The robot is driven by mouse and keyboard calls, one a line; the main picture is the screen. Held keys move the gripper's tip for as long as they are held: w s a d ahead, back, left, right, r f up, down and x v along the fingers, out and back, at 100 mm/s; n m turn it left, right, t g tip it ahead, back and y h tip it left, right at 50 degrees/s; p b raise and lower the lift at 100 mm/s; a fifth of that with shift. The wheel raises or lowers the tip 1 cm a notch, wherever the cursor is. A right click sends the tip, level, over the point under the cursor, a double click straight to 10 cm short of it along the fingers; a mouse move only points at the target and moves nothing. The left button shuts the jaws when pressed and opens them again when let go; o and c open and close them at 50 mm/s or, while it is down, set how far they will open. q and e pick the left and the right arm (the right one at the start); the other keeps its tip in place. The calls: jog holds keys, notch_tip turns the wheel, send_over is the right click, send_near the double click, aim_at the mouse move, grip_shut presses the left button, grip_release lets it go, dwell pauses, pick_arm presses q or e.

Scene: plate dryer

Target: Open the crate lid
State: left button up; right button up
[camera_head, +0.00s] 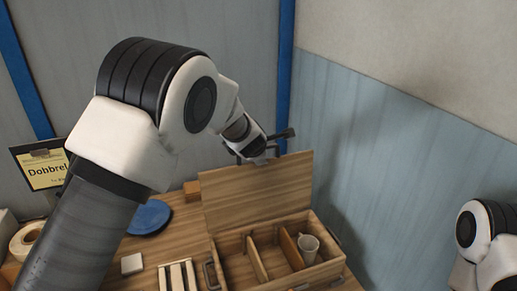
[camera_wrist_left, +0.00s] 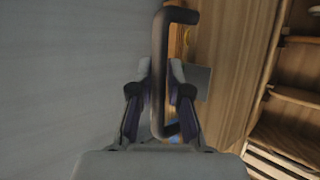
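The wooden crate (camera_head: 229,250) stands on the table with its inside showing. Its lid (camera_head: 258,190) is raised and stands roughly upright at the crate's back. My left gripper (camera_head: 262,148) is at the lid's upper edge. In the left wrist view, the dark lid handle (camera_wrist_left: 159,60) lies between the fingers of my left gripper (camera_wrist_left: 161,72), which are closed in on its bar. The lid's wooden face (camera_wrist_left: 230,70) shows beside the handle. My right arm shows at the right edge of the head view, but its gripper is out of view.
Wooden dividers (camera_head: 256,258) split the crate, and a white mug (camera_head: 308,248) stands in its right part. A blue plate (camera_head: 150,217), a slatted wooden rack (camera_head: 178,276), a small white block (camera_head: 132,263) and a tape roll (camera_head: 27,240) are on the table. Walls stand close behind and right.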

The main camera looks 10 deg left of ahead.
pick_arm(q)
jog(key=shift+o, duration=0.8)
jog(key=a+v, duration=0.1)
jog(key=v, duration=1.1)
jog(key=shift+d, duration=0.4)
